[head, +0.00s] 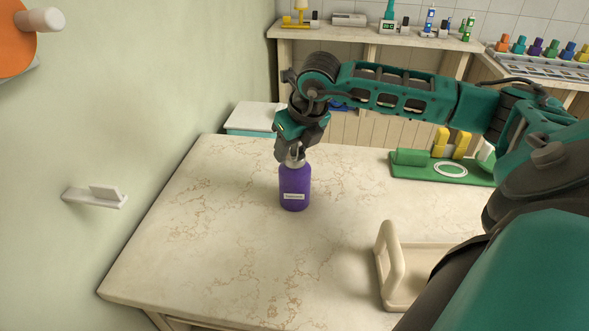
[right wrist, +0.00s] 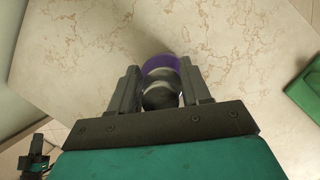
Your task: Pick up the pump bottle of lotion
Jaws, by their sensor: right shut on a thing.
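The lotion bottle (head: 294,188) is purple with a white label and a silver-grey top. It is upright at the left part of the marble-patterned table (head: 190,240). My right gripper (head: 292,156) comes down from above and is shut on the bottle's top. In the right wrist view, the two fingers of the gripper (right wrist: 161,88) sit on either side of the round grey top, with the purple body (right wrist: 160,62) showing beyond. I cannot tell whether the bottle's base touches the table. My left gripper is not in view.
A beige tray with a raised handle (head: 388,262) stands at the front right, partly behind my arm. A green board with yellow blocks (head: 440,168) lies at the back right. Shelves with small bottles (head: 385,38) stand behind. The table around the bottle is clear.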

